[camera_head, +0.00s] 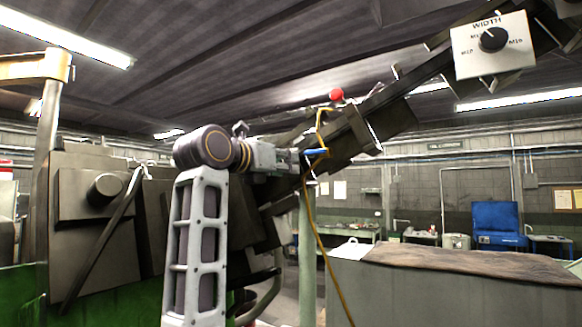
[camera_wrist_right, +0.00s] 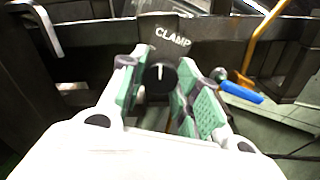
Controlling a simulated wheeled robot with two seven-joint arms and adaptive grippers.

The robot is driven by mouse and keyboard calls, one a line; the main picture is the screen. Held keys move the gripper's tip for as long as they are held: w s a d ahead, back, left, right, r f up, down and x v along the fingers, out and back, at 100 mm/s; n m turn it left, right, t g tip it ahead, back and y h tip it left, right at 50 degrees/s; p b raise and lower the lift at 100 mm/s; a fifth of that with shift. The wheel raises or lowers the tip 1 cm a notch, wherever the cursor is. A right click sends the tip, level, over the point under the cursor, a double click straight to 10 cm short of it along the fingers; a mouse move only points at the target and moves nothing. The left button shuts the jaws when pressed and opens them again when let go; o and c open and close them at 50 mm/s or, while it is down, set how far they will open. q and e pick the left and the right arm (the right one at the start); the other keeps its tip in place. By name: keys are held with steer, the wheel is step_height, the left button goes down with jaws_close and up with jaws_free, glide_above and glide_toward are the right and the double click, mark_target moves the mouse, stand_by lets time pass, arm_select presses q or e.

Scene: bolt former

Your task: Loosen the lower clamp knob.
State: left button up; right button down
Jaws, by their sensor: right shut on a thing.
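A round black knob (camera_wrist_right: 159,77) with a white pointer mark sits on the dark rail, beside the white word CLAMP, in the right wrist view. The mark points about straight up in that picture. My right gripper (camera_wrist_right: 157,92) has its green-padded fingers on both sides of this knob and is shut on it. In the head view my right gripper (camera_head: 287,160) reaches the dark sloping rail (camera_head: 345,138) from the left; the knob is hidden there. My left gripper is not in view.
A blue-handled part (camera_head: 316,152) with a yellow cable (camera_head: 316,225) is close beside the gripper; its handle also shows in the wrist view (camera_wrist_right: 242,92). A red knob (camera_head: 337,95) is above. A white WIDTH dial box (camera_head: 493,45) is at upper right.

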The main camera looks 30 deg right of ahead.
steer(key=shift+m, duration=2.9)
steer(key=c, duration=0.9)
jaws_free()
steer(key=shift+a, duration=0.15)
steer(key=shift+b+v, duration=0.5)
steer(key=shift+v, duration=3.4)
